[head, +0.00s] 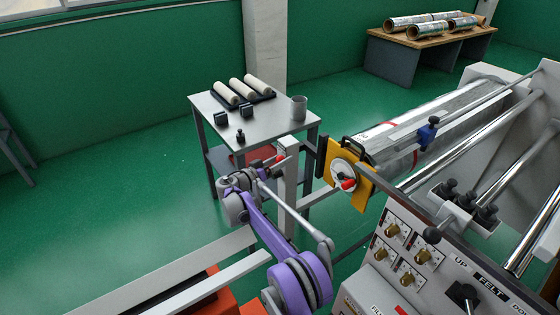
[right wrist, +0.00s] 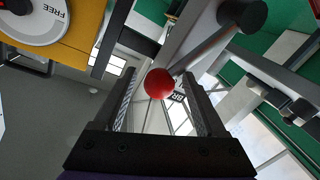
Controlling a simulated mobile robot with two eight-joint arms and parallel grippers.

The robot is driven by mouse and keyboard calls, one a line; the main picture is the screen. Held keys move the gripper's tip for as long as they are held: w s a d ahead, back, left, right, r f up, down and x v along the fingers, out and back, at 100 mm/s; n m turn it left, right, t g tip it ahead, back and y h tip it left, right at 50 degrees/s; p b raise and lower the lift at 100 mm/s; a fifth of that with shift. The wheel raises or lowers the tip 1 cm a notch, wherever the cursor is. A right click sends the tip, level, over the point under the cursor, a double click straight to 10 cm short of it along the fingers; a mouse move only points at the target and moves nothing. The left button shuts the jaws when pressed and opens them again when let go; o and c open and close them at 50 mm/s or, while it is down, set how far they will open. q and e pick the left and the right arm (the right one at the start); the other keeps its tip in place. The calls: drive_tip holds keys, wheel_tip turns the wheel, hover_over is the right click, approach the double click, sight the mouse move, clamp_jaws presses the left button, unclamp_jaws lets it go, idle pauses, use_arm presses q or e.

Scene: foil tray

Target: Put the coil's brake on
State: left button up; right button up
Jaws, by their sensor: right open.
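The brake lever (right wrist: 215,52) is a grey rod running from a dark cylindrical pivot to a red ball knob (right wrist: 160,83). My right gripper (right wrist: 159,78) is open, and the knob shows between its two fingers; I see no clear contact. Behind the knob, a label (right wrist: 180,97) reading "BR" is partly hidden. In the head view, my right gripper (head: 272,168) is small beside the grey post (head: 289,190), left of the yellow plate (head: 336,190) on the coil's (head: 400,135) end. A white dial (right wrist: 40,18) on that plate reads "FREE". My left gripper is out of view.
A grey side table (head: 265,117) with white rolls and a grey cup (head: 299,108) stands behind the gripper. A control panel (head: 430,262) with knobs fills the lower right. Green floor (head: 130,190) is open at the left.

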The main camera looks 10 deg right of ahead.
drive_tip(key=shift+a, duration=0.1)
drive_tip(key=b+v, duration=0.1)
drive_tip(key=v, duration=0.9)
drive_tip(key=shift+s+a, duration=0.25)
drive_tip(key=shift+s, duration=0.05)
